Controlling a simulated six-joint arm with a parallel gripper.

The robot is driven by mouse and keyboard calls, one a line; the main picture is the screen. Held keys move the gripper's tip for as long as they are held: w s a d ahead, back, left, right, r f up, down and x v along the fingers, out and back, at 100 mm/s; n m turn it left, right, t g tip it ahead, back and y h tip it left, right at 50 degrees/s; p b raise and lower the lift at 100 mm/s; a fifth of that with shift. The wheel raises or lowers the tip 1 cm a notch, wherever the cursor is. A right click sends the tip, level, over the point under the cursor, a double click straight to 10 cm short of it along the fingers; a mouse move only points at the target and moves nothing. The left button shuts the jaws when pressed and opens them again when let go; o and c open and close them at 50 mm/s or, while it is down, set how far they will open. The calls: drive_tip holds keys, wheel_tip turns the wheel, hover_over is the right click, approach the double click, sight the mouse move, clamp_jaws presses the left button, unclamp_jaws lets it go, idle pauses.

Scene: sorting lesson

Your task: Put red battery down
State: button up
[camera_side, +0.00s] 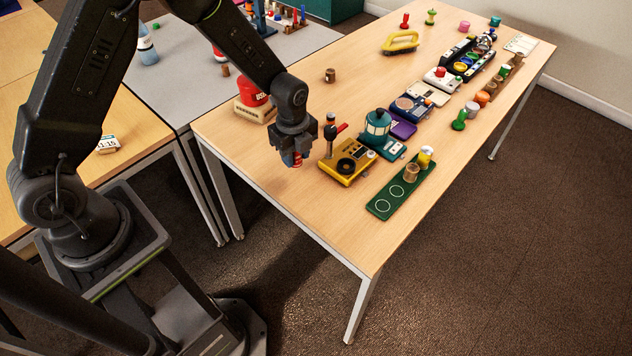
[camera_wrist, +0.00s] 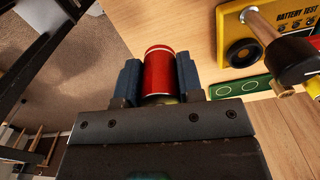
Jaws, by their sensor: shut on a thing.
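My gripper (camera_wrist: 159,82) is shut on the red battery (camera_wrist: 159,72), a red cylinder between its two blue-grey fingers in the wrist view. In the side view my gripper (camera_side: 292,158) points down near the table's left front edge, with a bit of the battery (camera_side: 297,160) showing at its fingertips. Whether the battery touches the table is hard to tell. The yellow battery tester (camera_side: 345,168) with a black round dial stands just right of my gripper; it also shows in the wrist view (camera_wrist: 268,32), top right, marked "BATTERY TEST".
A green strip (camera_side: 382,205) with white circles holds a brown and a yellow cylinder at its far end. A red object on a box (camera_side: 254,92) stands behind my gripper. A small brown cylinder (camera_side: 330,75) stands farther back. Bare wood lies between these.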

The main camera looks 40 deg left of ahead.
hover_over(316, 191)
wheel_tip(316, 191, down, 3)
drive_tip(key=shift+a+f, duration=0.1)
drive_tip(key=shift+a, duration=0.05)
drive_tip(key=shift+f, duration=2)
drive_tip(key=shift+f, duration=0.15)
drive_tip(key=o, duration=1)
drive_tip(key=shift+c, duration=0.2)
